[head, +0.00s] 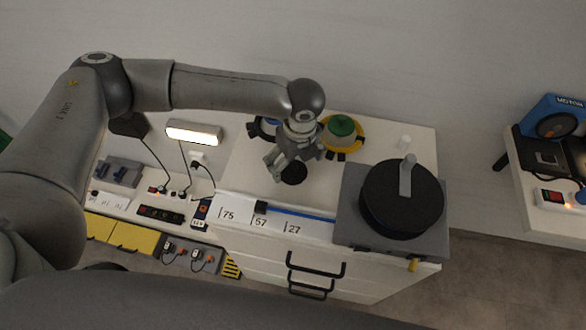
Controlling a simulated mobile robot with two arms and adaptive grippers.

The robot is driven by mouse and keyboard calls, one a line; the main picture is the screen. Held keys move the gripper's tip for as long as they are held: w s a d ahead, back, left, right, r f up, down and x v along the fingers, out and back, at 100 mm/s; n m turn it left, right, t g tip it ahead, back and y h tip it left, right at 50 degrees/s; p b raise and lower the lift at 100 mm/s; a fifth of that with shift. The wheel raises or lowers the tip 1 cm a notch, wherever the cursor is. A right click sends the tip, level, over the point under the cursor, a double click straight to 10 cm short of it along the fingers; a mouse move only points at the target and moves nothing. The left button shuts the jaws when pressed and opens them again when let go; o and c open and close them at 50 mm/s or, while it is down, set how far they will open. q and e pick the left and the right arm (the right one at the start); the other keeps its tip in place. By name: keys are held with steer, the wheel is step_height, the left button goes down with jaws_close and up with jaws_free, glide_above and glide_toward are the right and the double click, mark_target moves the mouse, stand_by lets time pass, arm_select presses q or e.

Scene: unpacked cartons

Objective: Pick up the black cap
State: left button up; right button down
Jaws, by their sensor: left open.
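A small round black cap (294,173) lies on the white cabinet top, near its middle. My left gripper (275,168) points down at the cap from above, just to its left and behind it. Its fingers are open and nothing shows between them. I cannot tell whether a finger touches the cap. My right gripper does not show.
A yellow and green round part (341,130) sits behind the gripper, with a blue ring beside it. A grey box with a large black disc (401,199) and a lever stands at right. A blue strip (301,213) lies along the front edge, beside number labels.

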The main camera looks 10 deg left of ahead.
mark_target(293, 165)
arm_select(q)
step_height(293, 165, down, 3)
steer(key=shift+w+a+r, duration=0.1)
steer(key=shift+a+r, duration=0.05)
steer(key=shift+r, duration=0.05)
steer(key=shift+w+f, duration=0.1)
steer(key=shift+f, duration=0.35)
steer(key=shift+c, duration=1.2)
steer(key=c, duration=0.5)
steer(key=shift+c, duration=1.3)
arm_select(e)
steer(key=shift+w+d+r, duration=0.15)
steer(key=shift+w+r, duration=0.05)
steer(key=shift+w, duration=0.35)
